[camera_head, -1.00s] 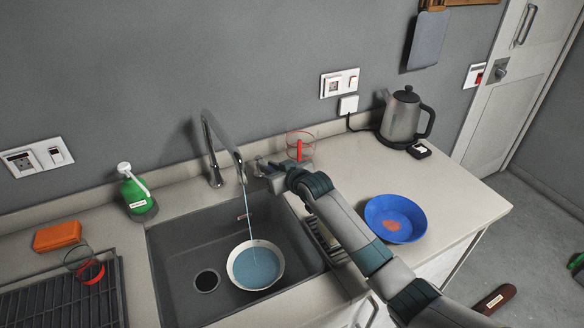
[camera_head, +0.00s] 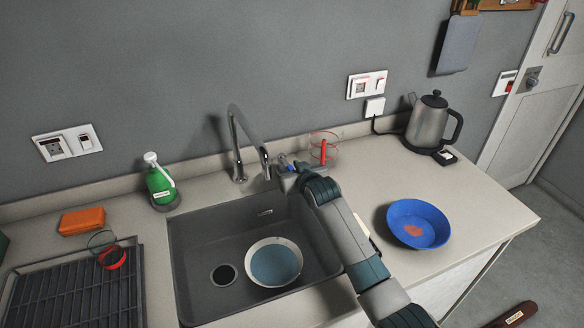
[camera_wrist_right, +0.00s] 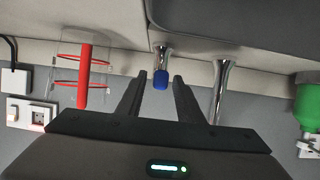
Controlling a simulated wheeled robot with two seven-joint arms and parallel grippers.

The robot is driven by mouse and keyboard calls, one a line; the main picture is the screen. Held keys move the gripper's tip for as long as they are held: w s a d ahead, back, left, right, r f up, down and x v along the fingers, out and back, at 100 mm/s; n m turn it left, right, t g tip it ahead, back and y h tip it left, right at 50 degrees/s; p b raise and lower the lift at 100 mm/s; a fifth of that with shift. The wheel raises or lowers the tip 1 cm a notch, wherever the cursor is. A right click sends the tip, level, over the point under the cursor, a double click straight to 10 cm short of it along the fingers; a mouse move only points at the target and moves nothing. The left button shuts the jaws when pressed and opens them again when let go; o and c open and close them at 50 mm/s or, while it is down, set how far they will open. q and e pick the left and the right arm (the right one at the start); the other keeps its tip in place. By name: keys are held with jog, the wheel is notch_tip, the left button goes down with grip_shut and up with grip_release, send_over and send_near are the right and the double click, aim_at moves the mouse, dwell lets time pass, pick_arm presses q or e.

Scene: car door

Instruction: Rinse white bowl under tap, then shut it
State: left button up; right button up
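The white bowl (camera_head: 289,246) sits upright in the dark sink basin (camera_head: 205,292) with bluish water in it. The chrome tap (camera_head: 235,135) arches over the sink, and no stream shows below its spout. My right gripper (camera_head: 284,166) is just right of the spout, at the tap lever. In the right wrist view, the blue-tipped lever (camera_wrist_right: 161,79) shows between the two fingertips of my right gripper (camera_wrist_right: 161,76). The fingers are apart, with small gaps beside the blue tip. My left gripper is not in view.
A green bottle (camera_head: 160,184), an orange sponge (camera_head: 82,221) and a drying rack (camera_head: 75,295) are left of the sink. A red-and-clear holder (camera_head: 323,150), a kettle (camera_head: 430,122) and a blue bowl (camera_head: 418,224) are on the right counter.

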jog(key=shift+r, duration=0.1)
dwell(0.3)
jog(key=shift+s+r, duration=0.1)
jog(key=shift+s, duration=0.1)
jog(key=b+v, duration=0.3)
jog(key=v, duration=1.4)
jog(key=shift+f, duration=0.2)
jog(key=shift+d+r, duration=0.1)
